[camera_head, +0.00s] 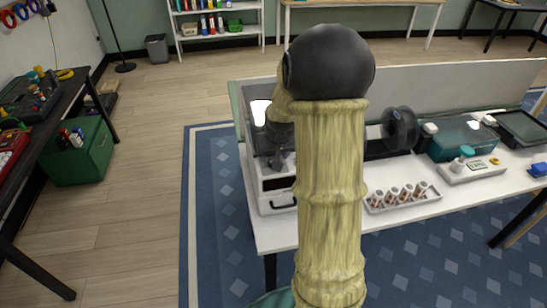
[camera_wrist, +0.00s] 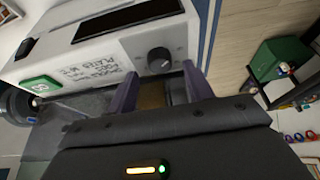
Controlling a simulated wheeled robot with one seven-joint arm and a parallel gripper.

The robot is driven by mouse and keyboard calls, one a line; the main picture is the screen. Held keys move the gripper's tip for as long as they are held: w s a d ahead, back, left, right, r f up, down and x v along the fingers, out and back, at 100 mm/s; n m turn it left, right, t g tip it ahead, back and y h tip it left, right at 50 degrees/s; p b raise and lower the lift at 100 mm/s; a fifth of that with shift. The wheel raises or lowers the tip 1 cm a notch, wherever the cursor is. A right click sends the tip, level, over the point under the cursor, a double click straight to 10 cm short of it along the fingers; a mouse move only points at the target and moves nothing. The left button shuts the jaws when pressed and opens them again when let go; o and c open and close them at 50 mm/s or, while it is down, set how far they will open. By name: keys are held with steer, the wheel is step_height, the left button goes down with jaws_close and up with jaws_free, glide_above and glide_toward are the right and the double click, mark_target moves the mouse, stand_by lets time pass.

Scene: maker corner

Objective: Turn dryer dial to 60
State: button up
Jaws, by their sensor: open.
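In the wrist view, a white box-shaped device with a dark window carries a round black dial (camera_wrist: 159,60) on its front panel. Handwriting and a green sticker (camera_wrist: 38,84) are on the same panel. The dial's number marks are too small to read. My gripper (camera_wrist: 157,82) is open, with one purple finger on each side of the dial's position in the picture. The dial lies between the fingertips in view, and contact cannot be told. In the head view my arm hides most of the gripper and part of a white machine (camera_head: 278,201) on the table.
The white table (camera_head: 290,232) also bears a spool (camera_head: 401,129), a tray of small cylinders (camera_head: 432,196) and a teal-lidded box (camera_head: 460,142). A low panel (camera_head: 455,84) runs along its back. A green cabinet (camera_head: 88,158) stands at left; floor between is clear.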

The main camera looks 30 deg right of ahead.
steer(key=shift+x, duration=1.25)
steer(key=c, duration=1)
steer(key=shift+o, duration=0.2)
